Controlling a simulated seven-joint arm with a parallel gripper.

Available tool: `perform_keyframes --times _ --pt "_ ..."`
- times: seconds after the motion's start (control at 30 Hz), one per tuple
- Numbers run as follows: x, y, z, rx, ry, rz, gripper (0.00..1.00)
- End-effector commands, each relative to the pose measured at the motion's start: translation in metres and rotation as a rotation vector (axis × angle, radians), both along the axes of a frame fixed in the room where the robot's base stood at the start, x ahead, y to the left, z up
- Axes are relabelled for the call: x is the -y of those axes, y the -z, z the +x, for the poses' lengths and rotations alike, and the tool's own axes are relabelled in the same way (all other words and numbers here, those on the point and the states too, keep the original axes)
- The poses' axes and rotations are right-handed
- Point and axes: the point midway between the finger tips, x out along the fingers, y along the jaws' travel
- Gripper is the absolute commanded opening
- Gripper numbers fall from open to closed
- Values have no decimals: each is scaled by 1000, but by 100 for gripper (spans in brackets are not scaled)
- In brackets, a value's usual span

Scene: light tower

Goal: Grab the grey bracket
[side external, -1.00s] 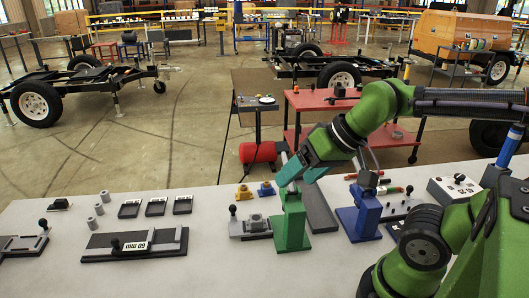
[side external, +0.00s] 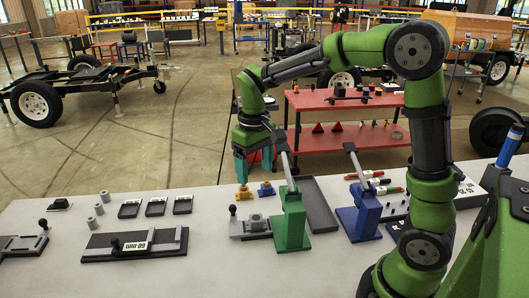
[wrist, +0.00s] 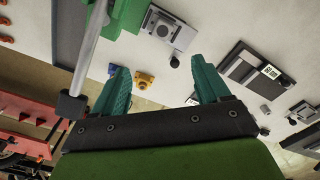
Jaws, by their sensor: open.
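A small grey block (side external: 257,222), which looks like the grey bracket, sits on a grey fixture with a black-knobbed lever, left of the green lever stand. It also shows in the wrist view (wrist: 165,28), near the top. My gripper (side external: 254,176) has teal fingers pointing down, above the back edge of the table, behind the block. In the wrist view my gripper (wrist: 163,74) is open with nothing between its fingers. A yellow bracket (side external: 243,193) and a blue bracket (side external: 266,189) stand near the fingers.
The green stand (side external: 291,225) and blue stand (side external: 361,217) have tall levers. A dark tray (side external: 318,208) lies between them. Left are a clamp plate (side external: 97,253), dark blocks (side external: 156,206) and grey cylinders (side external: 99,209). The white table's (side external: 220,270) front middle is clear.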

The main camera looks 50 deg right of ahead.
Motion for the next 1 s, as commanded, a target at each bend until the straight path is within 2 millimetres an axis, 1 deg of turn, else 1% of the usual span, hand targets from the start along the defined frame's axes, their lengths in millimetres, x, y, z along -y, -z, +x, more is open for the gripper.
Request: perform_keyframes --times 0.03,0.2,0.3,0.4,0.5,0.67,0.9,1.0 --pt "0 12 -1 -7 1 1 75" --pt "0 50 -2 -6 1 1 75" --pt "-1 70 -2 -5 2 2 75" --pt "-1 86 -1 -3 3 2 75" --pt "-1 95 -1 -1 2 1 75" --pt "-2 105 -2 -1 2 2 75" --pt "-7 140 -6 -2 2 2 75" --pt "-7 148 -6 -1 3 2 75"
